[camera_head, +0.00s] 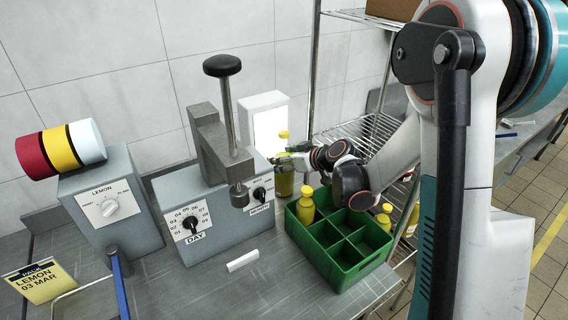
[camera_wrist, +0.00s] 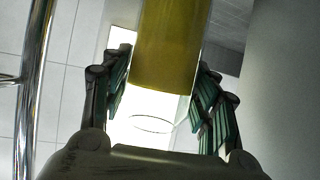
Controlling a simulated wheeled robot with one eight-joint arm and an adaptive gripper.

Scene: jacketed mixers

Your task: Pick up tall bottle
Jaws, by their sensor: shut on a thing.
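A tall yellow bottle (camera_head: 285,182) is upright in my gripper (camera_head: 282,158), at the back left corner of the green crate. Its yellow cap shows above the fingers. In the wrist view, the yellow bottle (camera_wrist: 168,50) is between the two green-padded fingers of my gripper (camera_wrist: 163,98), which are shut on it. A thin pale ring shows below the yellow part. The fingers hide part of the bottle in the head view. I cannot tell whether its base touches anything.
The green divided crate (camera_head: 347,278) stands on the metal bench. A shorter yellow bottle (camera_head: 306,207) is in its left part, and another (camera_head: 384,217) is at its right side. A grey mixer with dials (camera_head: 222,220) is left of it. A wire shelf (camera_head: 350,137) is behind.

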